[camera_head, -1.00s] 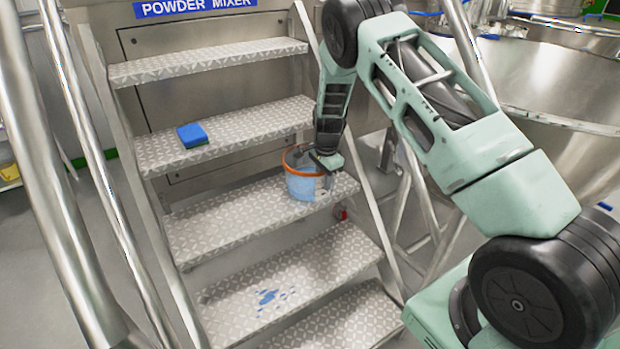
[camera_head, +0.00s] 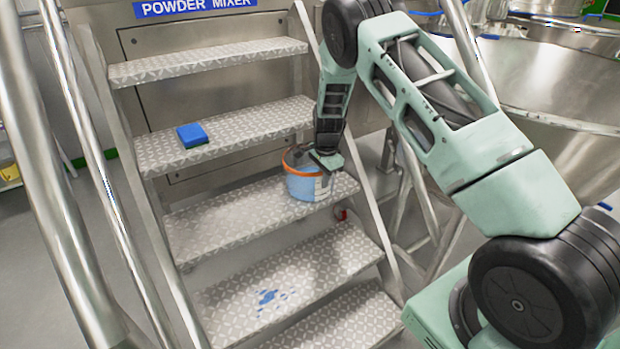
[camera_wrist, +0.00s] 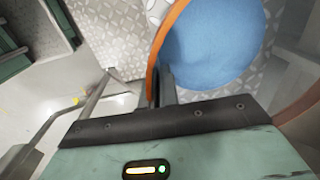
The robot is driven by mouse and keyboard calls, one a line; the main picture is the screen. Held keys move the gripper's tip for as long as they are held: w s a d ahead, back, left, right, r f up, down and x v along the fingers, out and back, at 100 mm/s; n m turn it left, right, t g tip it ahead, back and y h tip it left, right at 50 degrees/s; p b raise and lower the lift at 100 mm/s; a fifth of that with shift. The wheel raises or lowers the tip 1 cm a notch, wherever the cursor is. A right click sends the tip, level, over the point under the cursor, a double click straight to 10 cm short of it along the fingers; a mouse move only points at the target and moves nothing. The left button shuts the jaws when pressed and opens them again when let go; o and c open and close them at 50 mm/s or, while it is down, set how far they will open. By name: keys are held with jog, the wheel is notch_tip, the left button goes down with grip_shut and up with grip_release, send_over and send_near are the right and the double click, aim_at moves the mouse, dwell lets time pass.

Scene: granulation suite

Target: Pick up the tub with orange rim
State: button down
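The tub with orange rim (camera_head: 301,187) is light blue and stands upright at the right end of the third stair tread from the top. My gripper (camera_head: 324,167) reaches down to the right side of its rim and hides part of it. In the wrist view, the tub (camera_wrist: 212,45) fills the upper right with its blue inside showing. My gripper's dark fingers (camera_wrist: 162,88) are close together there, with the tub's rim and wall between them. The fingertips are hidden in the head view.
The metal stairs have patterned treads (camera_head: 215,228) and side rails (camera_head: 372,215). A blue sponge (camera_head: 192,135) lies on the tread above. Blue spots (camera_head: 267,297) mark the tread below. A small red item (camera_head: 341,214) is under the tub's tread.

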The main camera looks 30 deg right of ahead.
jog(key=shift+r, duration=0.15)
dwell(0.8)
notch_tip(320, 180, up, 28)
jog(key=p, duration=0.1)
dwell(0.5)
dwell(0.4)
